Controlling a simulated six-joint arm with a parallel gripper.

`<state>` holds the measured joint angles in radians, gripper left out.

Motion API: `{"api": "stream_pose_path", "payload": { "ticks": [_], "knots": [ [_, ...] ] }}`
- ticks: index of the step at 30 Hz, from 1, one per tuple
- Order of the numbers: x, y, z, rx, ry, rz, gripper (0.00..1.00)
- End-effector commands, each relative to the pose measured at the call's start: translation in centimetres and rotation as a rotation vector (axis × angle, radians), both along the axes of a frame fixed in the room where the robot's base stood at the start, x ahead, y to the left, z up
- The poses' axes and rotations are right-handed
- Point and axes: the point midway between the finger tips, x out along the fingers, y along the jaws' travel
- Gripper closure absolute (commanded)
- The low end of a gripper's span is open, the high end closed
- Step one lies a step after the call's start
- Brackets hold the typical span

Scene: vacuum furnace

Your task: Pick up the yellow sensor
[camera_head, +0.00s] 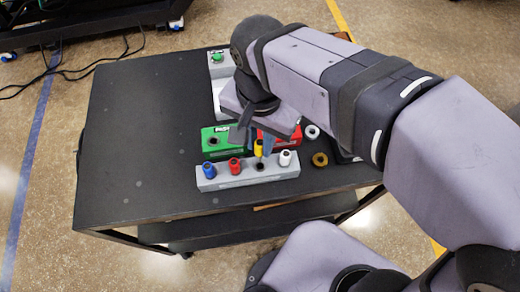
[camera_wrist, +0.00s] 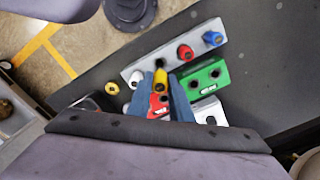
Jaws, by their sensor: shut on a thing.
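The yellow sensor (camera_head: 258,147) is between the fingers of my gripper (camera_head: 259,143). In the wrist view the yellow sensor (camera_wrist: 160,79) shows between the two blue-grey fingertips of my gripper (camera_wrist: 163,84), which is shut on it. The grey rack (camera_head: 220,182) below holds a blue sensor (camera_head: 208,170), a red sensor (camera_head: 235,166) and a white sensor (camera_head: 285,158). A dark opening (camera_head: 259,166) lies between the red and white ones, and the yellow sensor appears just beside and above it. The fingers partly hide the sensor.
A green block (camera_head: 222,150) and a red block (camera_head: 288,141) stand right behind the rack. A white ring (camera_head: 312,131) and a brass ring (camera_head: 320,159) lie to the right. The left part of the black table (camera_head: 130,140) is clear.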

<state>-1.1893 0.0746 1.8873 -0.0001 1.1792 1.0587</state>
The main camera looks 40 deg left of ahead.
Motion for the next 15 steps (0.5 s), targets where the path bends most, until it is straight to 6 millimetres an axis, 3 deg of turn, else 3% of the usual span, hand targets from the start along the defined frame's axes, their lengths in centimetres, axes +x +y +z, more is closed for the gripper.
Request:
{"api": "stream_pose_path", "payload": {
  "ticks": [9,15],
  "knots": [
    [0.0,0.1,6.7,0.004,-0.001,0.000,1.00],
    [0.0,0.1,9.4,0.002,-0.001,0.000,1.00]
  ]
}}
